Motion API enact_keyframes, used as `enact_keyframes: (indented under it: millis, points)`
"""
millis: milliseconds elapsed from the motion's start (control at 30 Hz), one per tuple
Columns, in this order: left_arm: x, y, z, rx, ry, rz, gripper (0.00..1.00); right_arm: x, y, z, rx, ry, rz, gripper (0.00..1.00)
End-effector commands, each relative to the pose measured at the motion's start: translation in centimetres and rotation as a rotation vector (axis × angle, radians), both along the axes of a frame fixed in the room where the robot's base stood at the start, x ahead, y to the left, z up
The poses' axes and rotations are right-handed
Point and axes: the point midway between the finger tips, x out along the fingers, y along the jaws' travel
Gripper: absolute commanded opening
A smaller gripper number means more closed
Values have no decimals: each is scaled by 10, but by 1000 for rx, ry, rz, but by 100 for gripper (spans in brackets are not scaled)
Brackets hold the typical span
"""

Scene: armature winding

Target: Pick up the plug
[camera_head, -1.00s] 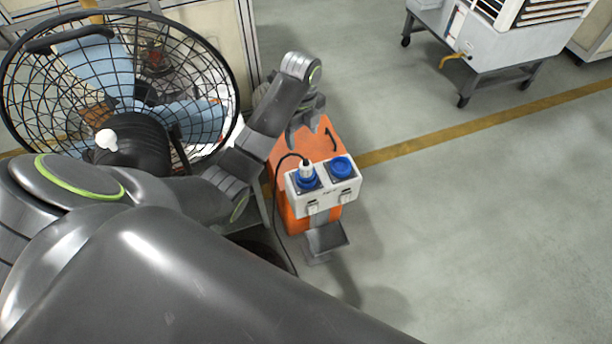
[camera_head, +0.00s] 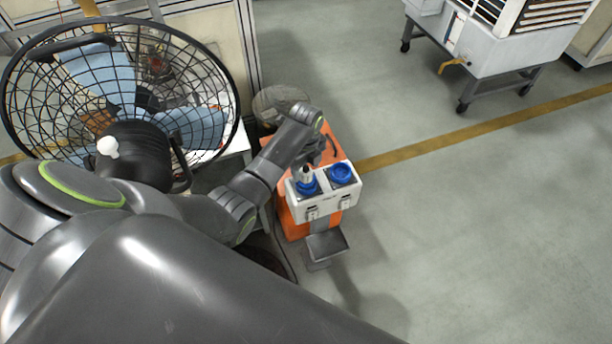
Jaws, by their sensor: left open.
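The plug (camera_head: 305,174) is a small pale cylinder standing upright in the left blue socket (camera_head: 308,188) of a white socket box. My left gripper (camera_head: 314,161) is open and points down close behind and above the plug. The fingers are small and partly hidden by my wrist, so I cannot tell whether they touch the plug or are around it. The plug's black cord is mostly hidden behind my arm. My right gripper is not in view.
The white socket box (camera_head: 325,206) sits on an orange cabinet (camera_head: 294,227) with a grey pedal-like plate (camera_head: 326,244) below. The right blue socket (camera_head: 342,174) is empty. A large caged fan (camera_head: 120,85) stands at left.

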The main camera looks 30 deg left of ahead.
Motion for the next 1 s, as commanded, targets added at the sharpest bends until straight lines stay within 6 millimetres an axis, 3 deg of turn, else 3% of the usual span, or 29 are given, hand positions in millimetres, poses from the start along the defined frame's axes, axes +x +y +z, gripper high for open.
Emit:
enact_keyframes:
  millis: [300, 733, 1000]
  points:
    - [0, 0, -4, 0, 0, 0, 59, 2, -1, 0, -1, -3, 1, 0]
    - [0, 0, -4, 0, -1, 0, 3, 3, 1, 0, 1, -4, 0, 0]
    - [0, 0, -3, 0, -2, 0, 0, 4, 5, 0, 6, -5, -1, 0]
